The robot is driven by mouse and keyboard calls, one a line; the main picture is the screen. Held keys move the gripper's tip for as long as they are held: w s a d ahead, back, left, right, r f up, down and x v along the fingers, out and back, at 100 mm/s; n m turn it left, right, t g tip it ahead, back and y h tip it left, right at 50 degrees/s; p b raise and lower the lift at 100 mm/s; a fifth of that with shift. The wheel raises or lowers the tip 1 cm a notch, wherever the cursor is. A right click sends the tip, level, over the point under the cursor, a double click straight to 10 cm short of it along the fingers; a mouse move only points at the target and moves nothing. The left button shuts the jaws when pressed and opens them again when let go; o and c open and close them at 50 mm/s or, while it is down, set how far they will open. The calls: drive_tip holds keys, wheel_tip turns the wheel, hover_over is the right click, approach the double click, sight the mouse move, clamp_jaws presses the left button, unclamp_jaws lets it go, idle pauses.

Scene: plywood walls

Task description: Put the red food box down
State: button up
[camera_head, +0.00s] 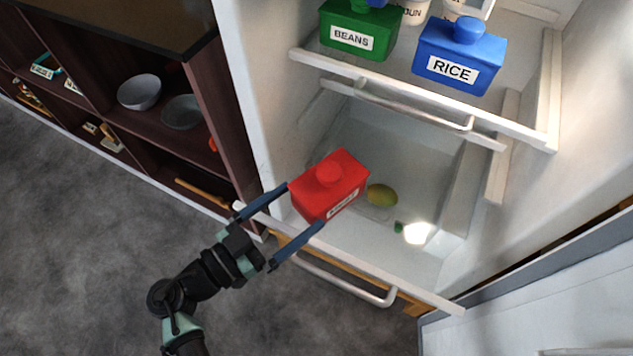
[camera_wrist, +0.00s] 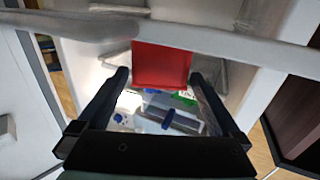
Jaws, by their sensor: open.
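The red food box (camera_head: 328,188) has a round red lid and a white label on its front. It is at the left front of the pulled-out lower fridge drawer (camera_head: 400,282), and it looks upright. I cannot tell whether its base touches the drawer floor. My gripper (camera_head: 303,206) reaches over the drawer's front edge from the lower left. Its two fingers are spread wide, with the tips close to the box's near sides. In the wrist view the red box (camera_wrist: 161,65) shows beyond and between the open fingertips, with gaps at both sides.
A yellow-green fruit (camera_head: 382,195) lies in the drawer right of the box, with a small green item (camera_head: 399,227) nearby. Above, a green BEANS box (camera_head: 360,28) and a blue RICE box (camera_head: 460,55) stand in the upper drawer. A dark cabinet (camera_head: 215,95) with bowls is at left.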

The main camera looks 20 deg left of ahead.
drive_tip(key=shift+v, duration=1.85)
